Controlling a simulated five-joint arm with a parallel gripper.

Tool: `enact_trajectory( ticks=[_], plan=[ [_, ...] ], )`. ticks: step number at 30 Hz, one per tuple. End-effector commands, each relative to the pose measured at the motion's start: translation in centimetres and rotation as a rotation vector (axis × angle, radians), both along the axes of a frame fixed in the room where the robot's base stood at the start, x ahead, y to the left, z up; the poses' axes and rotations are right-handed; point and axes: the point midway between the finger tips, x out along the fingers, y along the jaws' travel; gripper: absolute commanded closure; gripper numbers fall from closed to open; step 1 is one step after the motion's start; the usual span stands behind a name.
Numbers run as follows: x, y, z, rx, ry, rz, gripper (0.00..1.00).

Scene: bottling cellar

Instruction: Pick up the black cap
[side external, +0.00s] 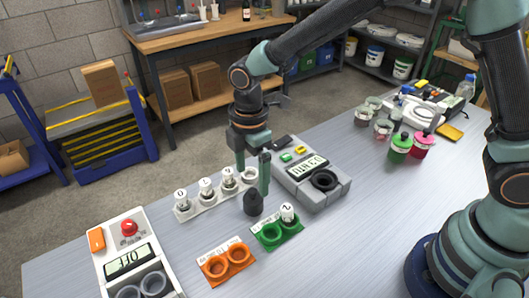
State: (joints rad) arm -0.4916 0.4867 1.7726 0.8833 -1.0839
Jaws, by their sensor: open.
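A dark black cap (253,204) with a narrower top stands on the table, just left of the grey device and behind the green holder. My gripper (252,184) points down over the cap, its two fingers apart. The right finger reaches down close to the cap's upper right; I cannot tell whether it touches. Nothing is seen held between the fingers.
A white rack (190,211) with several white-capped vials is at left. A green holder (287,236) with one vial and an orange holder (214,282) are in front. A grey device (335,194) stands at right. Jars with green (399,150) and pink (421,145) contents are farther right.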

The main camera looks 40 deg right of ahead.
Motion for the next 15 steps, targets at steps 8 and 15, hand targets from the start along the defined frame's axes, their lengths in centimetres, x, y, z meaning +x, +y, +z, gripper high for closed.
enact_trajectory(
  ticks=[8,15],
  plan=[
    [0.0,-0.1,-3.5,-0.001,0.002,-0.003,0.08],
    [0.1,-0.1,-5.9,-0.002,0.003,-0.004,0.08]
  ],
)
